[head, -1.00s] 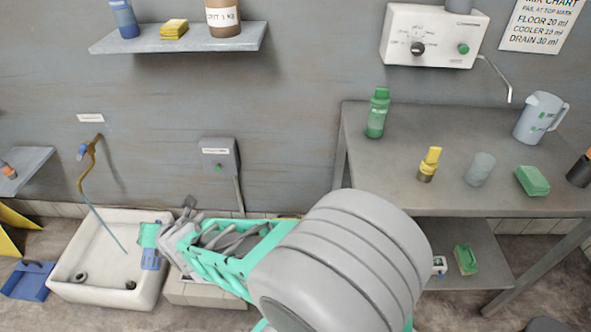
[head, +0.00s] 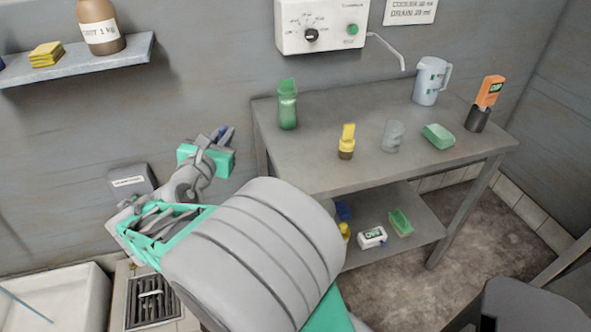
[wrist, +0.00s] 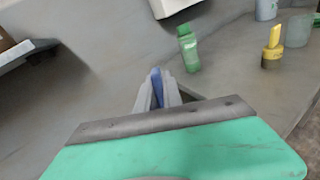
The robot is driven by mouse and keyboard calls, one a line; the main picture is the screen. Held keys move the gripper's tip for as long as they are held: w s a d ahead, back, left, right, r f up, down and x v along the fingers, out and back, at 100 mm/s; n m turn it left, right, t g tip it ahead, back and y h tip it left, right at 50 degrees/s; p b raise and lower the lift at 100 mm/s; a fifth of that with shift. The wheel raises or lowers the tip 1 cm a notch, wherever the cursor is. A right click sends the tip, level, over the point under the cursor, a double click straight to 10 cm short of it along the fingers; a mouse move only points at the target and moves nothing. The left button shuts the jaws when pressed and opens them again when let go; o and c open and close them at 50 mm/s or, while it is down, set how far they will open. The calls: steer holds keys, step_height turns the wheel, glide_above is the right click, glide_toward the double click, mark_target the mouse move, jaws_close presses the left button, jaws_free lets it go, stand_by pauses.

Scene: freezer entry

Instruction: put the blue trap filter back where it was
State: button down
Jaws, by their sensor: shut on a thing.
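My gripper (head: 222,134) is raised in front of the wall, left of the steel table in the head view. It is shut on a small blue thing, which I take to be the blue trap filter (wrist: 157,85). In the wrist view only a narrow blue strip of it shows between the fingers; the rest is hidden. A floor drain with a dark slotted grate (head: 152,297) lies below, right of the white sink (head: 55,300).
The steel table (head: 330,165) carries a green bottle (head: 288,105), a yellow-topped item (head: 346,140), a clear cup (head: 392,136), a green sponge (head: 438,136) and a jug (head: 431,80). Its lower shelf holds a white device (head: 371,237) and a green item (head: 401,222).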

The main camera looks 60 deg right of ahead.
steer(key=s+d+r+m+g+h, duration=0.2)
steer(key=s+d+r+g, duration=0.3)
steer(key=s, duration=0.4)
steer(key=s+d+f+b, duration=0.1)
steer(key=d+f, duration=0.2)
steer(key=f, duration=0.1)
steer(key=s+d+f, duration=0.2)
steer(key=d+f, duration=0.1)
steer(key=d, duration=0.1)
steer(key=s+d+f+b, duration=0.1)
steer(key=d+f, duration=0.3)
steer(key=shift+s+f+b, duration=0.3)
steer(key=shift+s+b, duration=0.05)
steer(key=shift+f, duration=0.1)
steer(key=shift+f, duration=0.25)
steer(key=c, duration=1.5)
jaws_free()
steer(key=shift+r, duration=0.1)
